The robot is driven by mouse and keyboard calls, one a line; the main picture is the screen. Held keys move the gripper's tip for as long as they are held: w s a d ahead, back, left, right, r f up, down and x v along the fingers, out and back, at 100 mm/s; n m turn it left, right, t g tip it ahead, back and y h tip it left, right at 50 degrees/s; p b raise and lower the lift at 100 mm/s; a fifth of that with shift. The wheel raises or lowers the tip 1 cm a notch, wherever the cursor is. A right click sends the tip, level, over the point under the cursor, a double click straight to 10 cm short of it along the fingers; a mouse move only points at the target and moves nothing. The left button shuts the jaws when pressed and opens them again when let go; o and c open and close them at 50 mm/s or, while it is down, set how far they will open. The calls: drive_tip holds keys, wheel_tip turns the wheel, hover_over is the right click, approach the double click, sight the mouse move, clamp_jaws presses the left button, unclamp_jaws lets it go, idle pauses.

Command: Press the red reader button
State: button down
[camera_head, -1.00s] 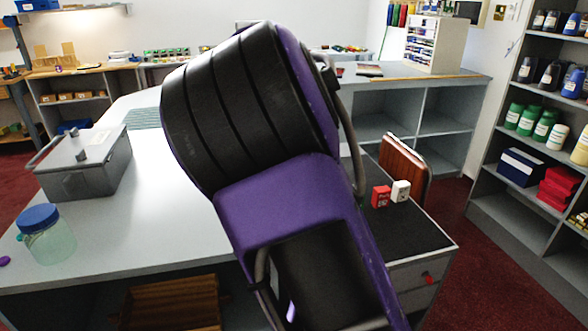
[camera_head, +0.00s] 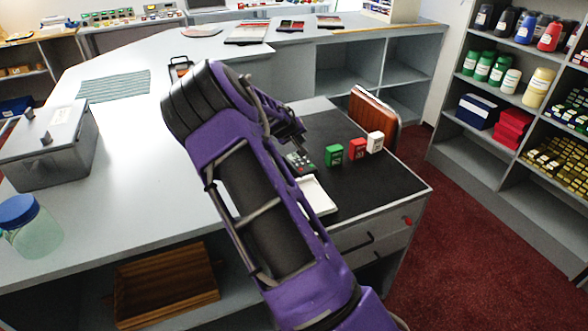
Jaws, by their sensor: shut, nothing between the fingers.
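A small dark reader-like device (camera_head: 303,163) with small keys lies on the black mat (camera_head: 375,185), partly behind my arm. I cannot make out a red button on it. A small red block (camera_head: 357,150) with pale marks stands on the mat between a green block (camera_head: 333,155) and a white block (camera_head: 375,142). A round red knob (camera_head: 408,221) shows on the drawer front below the mat. My gripper (camera_head: 300,149) is small and dark here, shut and empty, above or just behind the device; contact cannot be told.
A white tray (camera_head: 318,196) lies on the mat beside my arm. A grey lidded box (camera_head: 45,145) and a blue-lidded jar (camera_head: 32,228) stand far left. The counter between is mostly clear.

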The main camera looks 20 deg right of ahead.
idle(0.3)
drive_tip(key=b, duration=0.4)
hover_over(300, 169)
drive_tip(key=f, duration=0.5)
drive_tip(key=s+f, duration=0.1)
drive_tip(key=f, duration=0.1)
drive_tip(key=shift+a+f, duration=0.25)
drive_tip(key=shift+f, duration=0.05)
drive_tip(key=shift+f+b, duration=0.55)
drive_tip(key=shift+f, duration=0.05)
drive_tip(key=shift+f, duration=0.1)
idle(0.8)
drive_tip(key=shift+f+b, duration=0.3)
drive_tip(key=shift+b, duration=0.2)
drive_tip(key=shift+f+b, duration=0.4)
idle(0.3)
idle(0.3)
drive_tip(key=shift+r+p, duration=0.35)
drive_tip(key=shift+r, duration=0.45)
